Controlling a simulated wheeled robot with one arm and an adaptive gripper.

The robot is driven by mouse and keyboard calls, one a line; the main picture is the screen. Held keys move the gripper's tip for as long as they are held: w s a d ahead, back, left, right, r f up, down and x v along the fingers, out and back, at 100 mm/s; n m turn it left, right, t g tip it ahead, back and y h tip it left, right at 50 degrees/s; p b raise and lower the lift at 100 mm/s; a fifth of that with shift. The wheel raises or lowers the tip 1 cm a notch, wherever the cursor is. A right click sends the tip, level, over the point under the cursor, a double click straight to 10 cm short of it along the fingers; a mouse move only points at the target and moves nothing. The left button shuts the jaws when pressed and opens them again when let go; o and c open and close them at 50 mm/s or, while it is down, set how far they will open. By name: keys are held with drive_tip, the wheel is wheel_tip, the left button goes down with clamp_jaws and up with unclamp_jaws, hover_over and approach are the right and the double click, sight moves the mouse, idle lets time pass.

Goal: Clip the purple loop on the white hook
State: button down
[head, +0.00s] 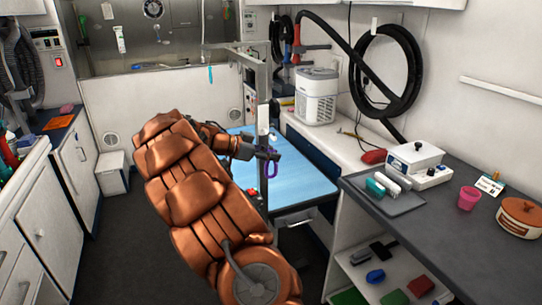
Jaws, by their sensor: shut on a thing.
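My gripper (270,154) is over the blue grooming table, in front of the upright metal post (262,85). It is shut on the purple loop (271,167), which hangs at the fingertips and shows as a thin purple outline. A white piece (263,117) is on the post, a little above my gripper. I cannot tell whether it is the white hook; no clear hook shape shows at this size. The loop appears below this white piece and apart from it.
The blue table top (310,180) is mostly bare to the right of my gripper. A grey counter (400,215) with a tray, a white device and a pink cup (468,198) stands at right. A white appliance (316,95) is behind. A horizontal bar (232,47) extends left from the post.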

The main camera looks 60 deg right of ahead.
drive_tip(key=c, duration=1)
unclamp_jaws()
drive_tip(key=shift+a, duration=0.1)
drive_tip(key=shift+b+v, duration=1.8)
drive_tip(key=shift+v, duration=1.65)
drive_tip(key=shift+w+r, duration=0.1)
drive_tip(key=shift+w, duration=0.05)
drive_tip(key=b+v, duration=0.1)
drive_tip(key=v, duration=0.3)
drive_tip(key=shift+w+a+r, duration=0.15)
drive_tip(key=shift+w+a, duration=0.05)
drive_tip(key=shift+a, duration=0.15)
